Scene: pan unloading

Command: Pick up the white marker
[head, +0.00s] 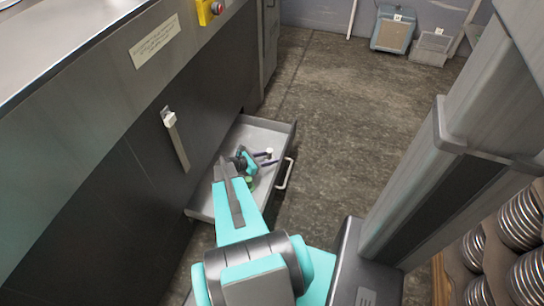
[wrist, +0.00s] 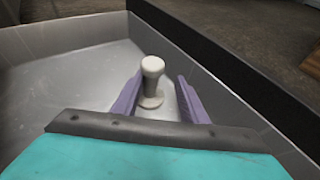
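The white marker (wrist: 152,82) is a pale, stubby post with a rounded top and a wider foot. It stands upright on the floor of the open metal drawer (wrist: 100,60). My gripper (wrist: 161,76) is open, with its purple fingers low in the drawer and one on each side of the marker. A gap shows between the marker and the right finger; the left finger is very close, and contact is unclear. In the head view, the marker (head: 269,151) is a small white spot beside my gripper (head: 266,158).
The drawer (head: 262,128) is pulled out from a dark cabinet, with its handle (head: 284,173) on the right. A green item (head: 251,184) lies in it, partly hidden by my arm. Drawer walls bound the space. Stacked round metal pieces (head: 522,218) stand at right.

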